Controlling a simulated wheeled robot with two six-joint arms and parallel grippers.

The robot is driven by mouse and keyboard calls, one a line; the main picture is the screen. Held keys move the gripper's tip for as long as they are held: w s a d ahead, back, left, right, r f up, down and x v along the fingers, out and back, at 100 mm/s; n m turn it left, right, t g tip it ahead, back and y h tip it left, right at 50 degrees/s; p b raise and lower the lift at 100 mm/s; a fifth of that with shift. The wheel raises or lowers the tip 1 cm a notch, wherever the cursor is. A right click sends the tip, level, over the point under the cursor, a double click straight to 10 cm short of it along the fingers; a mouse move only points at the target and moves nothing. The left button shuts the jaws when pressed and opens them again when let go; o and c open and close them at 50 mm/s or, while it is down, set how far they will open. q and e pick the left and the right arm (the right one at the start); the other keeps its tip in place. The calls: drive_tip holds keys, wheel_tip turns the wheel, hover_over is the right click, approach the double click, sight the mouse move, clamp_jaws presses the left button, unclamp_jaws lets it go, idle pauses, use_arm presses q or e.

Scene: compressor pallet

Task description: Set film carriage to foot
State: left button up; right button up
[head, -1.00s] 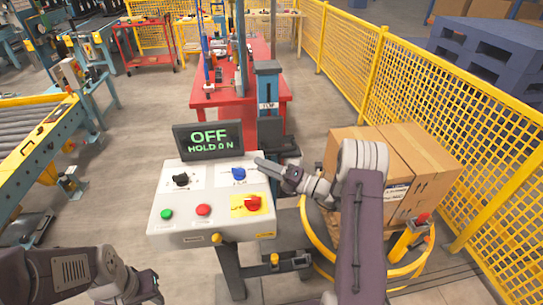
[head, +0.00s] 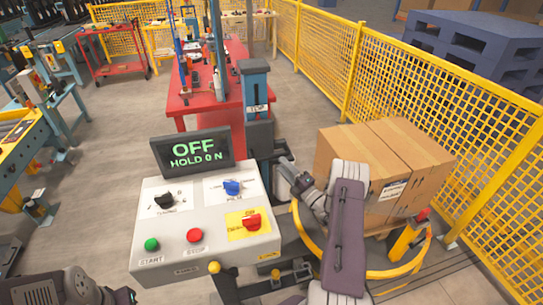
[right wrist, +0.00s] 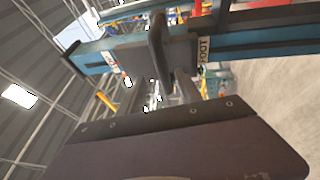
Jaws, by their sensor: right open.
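The film carriage (head: 260,139) appears as a dark grey block on the blue mast (head: 254,82), behind the control panel. In the right wrist view the mast (right wrist: 265,36) lies sideways, with a label reading FOOT (right wrist: 203,52). A dark upright handle-like part (right wrist: 158,42) stands across the mast there, between that label and another label on the left. My right gripper (head: 284,164) is open, just below and right of the carriage; contact cannot be told. My left gripper (head: 125,296) is at the bottom left edge, partly cut off, far from the mast.
The control panel (head: 205,262) stands in front, its screen (head: 192,150) reading OFF, HOLD ON. Yellow mesh fence (head: 420,75) closes the right side. A red table (head: 205,100) is behind the mast.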

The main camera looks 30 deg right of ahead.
sight(272, 157)
drive_tip(key=x, duration=0.6)
drive_tip(key=shift+w+a+f, duration=0.1)
drive_tip(key=shift+f, duration=0.25)
drive_tip(key=shift+w+r, duration=0.2)
drive_tip(key=shift+w, duration=0.3)
drive_tip(key=shift+c, duration=0.2)
drive_tip(key=shift+a, duration=0.1)
clamp_jaws()
drive_tip(key=shift+f, duration=0.2)
